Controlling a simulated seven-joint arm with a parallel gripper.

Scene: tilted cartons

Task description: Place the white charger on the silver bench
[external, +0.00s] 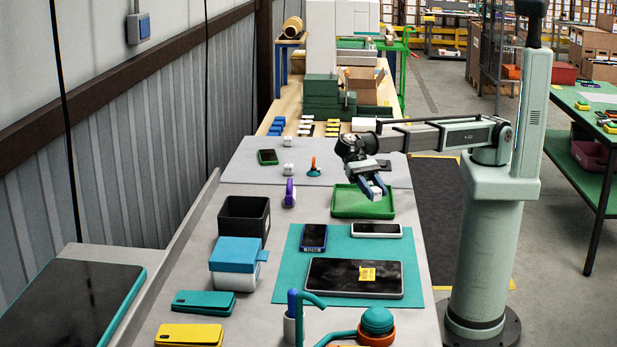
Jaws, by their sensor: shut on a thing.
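My gripper (372,190) has blue fingers and points down over the green tray (350,213). It is shut on a small white thing (377,192), which looks like the white charger. The fingers hide most of it. Another small white block (288,168) sits on the pale grey surface farther back. The silver-grey bench (195,275) runs along the left and front under the tray, boxes and teal mat. I cannot tell whether the held thing touches the tray.
A teal mat (285,285) holds two phones and a dark tablet (340,277). A black bin (244,218), a blue-lidded box (235,262), and teal and yellow cases stand at left. Some bare bench shows at left.

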